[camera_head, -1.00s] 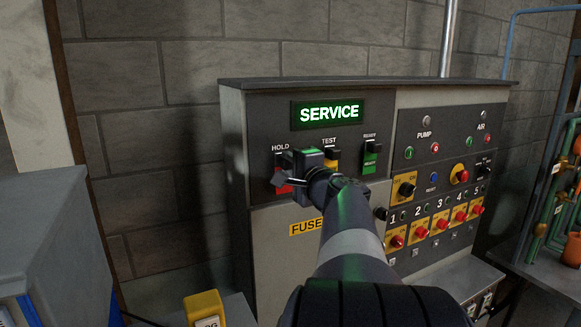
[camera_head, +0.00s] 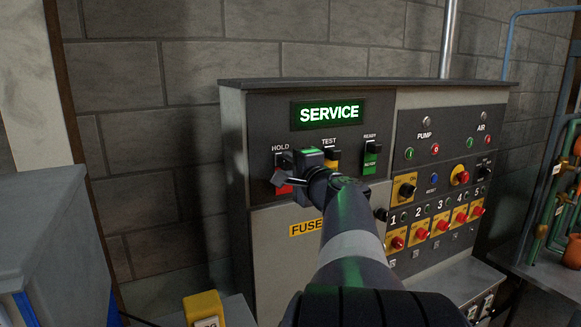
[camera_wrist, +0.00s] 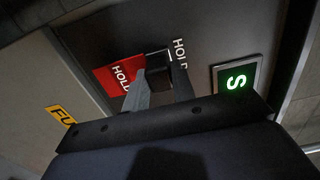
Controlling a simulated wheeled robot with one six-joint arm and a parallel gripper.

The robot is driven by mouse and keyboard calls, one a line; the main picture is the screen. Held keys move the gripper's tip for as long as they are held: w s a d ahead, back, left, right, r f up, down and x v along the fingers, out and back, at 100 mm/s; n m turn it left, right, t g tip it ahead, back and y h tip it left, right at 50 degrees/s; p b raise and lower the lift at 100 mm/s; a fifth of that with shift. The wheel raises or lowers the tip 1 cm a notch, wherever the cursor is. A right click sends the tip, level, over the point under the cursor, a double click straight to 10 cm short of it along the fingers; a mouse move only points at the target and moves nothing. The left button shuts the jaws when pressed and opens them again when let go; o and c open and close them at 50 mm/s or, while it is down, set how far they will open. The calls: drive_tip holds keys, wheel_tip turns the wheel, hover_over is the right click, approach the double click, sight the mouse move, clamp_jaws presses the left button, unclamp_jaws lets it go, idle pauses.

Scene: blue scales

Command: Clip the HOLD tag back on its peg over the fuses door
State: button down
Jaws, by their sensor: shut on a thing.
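The red HOLD tag (camera_wrist: 116,74) shows in the wrist view beside my fingers, close against the dark panel below the printed HOLD label. My gripper (camera_wrist: 162,72) is shut, with a black part at the tag's top end between its fingertips. In the head view the red tag (camera_head: 284,189) shows only partly behind my gripper (camera_head: 278,180). A dark peg block (camera_head: 284,158) sits under the HOLD label. Whether the tag is seated on the peg cannot be told. The yellow FUSES label (camera_head: 305,228) is on the door below, partly hidden by my arm.
The yellow TEST tag (camera_head: 332,166) and green READY tag (camera_head: 371,160) hang to the right on the same panel. A lit SERVICE sign (camera_head: 328,113) is above. Switches and red buttons fill the right half. A grey cabinet (camera_head: 50,230) stands at left.

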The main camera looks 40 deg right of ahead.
drive_tip(key=shift+w+d, duration=0.1)
drive_tip(key=shift+w, duration=0.45)
drive_tip(key=c, duration=1.1)
unclamp_jaws()
drive_tip(key=b+v, duration=0.3)
drive_tip(key=v, duration=0.8)
drive_tip(key=shift+b, duration=0.4)
drive_tip(key=shift+w+d, duration=0.1)
drive_tip(key=p+x, duration=0.3)
drive_tip(key=x, duration=0.7)
drive_tip(key=shift+w, duration=0.4)
drive_tip(key=shift+s, duration=0.1)
